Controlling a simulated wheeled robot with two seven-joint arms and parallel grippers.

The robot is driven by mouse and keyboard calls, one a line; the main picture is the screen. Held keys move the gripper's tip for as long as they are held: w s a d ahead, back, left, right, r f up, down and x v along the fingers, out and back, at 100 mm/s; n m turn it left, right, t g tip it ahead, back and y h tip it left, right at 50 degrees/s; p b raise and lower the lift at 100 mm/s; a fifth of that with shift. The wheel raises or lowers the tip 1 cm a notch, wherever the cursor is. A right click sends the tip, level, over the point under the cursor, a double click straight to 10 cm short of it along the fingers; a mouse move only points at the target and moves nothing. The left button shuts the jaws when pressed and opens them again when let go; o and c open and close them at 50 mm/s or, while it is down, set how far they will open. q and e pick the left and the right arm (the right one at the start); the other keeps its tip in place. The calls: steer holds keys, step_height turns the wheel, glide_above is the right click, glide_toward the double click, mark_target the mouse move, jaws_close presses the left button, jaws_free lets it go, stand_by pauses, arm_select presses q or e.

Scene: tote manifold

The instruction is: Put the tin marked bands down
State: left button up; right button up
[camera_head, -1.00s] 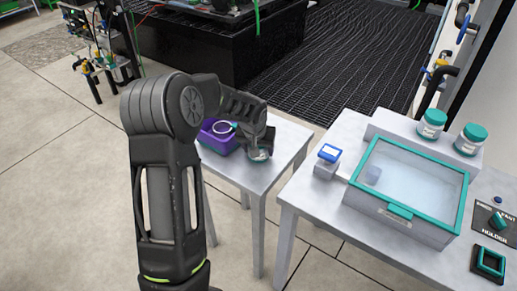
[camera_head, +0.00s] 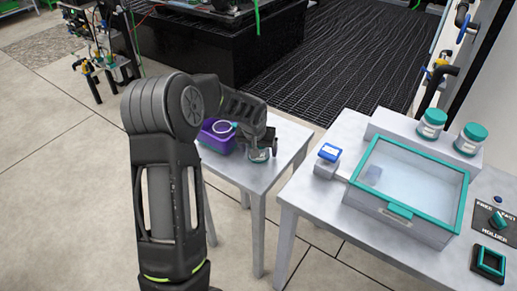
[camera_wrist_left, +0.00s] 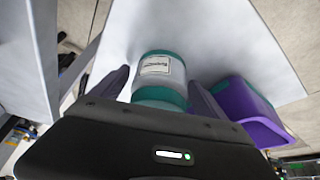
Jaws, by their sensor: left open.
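The tin (camera_head: 260,155), a pale jar with teal ends and a white label, stands on the small grey table, near its front edge. Its label is too small to read. In the wrist view the tin (camera_wrist_left: 158,68) is between the two fingers of my left gripper (camera_wrist_left: 160,88). My left gripper (camera_head: 262,146) is open around the tin, with its fingers on either side. Whether a finger still touches it I cannot tell. My right gripper is in neither view.
A purple tub (camera_head: 216,142) stands close beside the tin; it also shows in the wrist view (camera_wrist_left: 242,98). The right table holds a teal-rimmed clear-lidded box (camera_head: 408,222), a small blue-topped block (camera_head: 328,160) and two teal-lidded jars (camera_head: 432,124). The small table's right part (camera_head: 290,140) is clear.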

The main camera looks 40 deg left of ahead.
arm_select(q)
steer(key=v, duration=1.2)
steer(key=shift+r, duration=0.1)
stand_by(0.4)
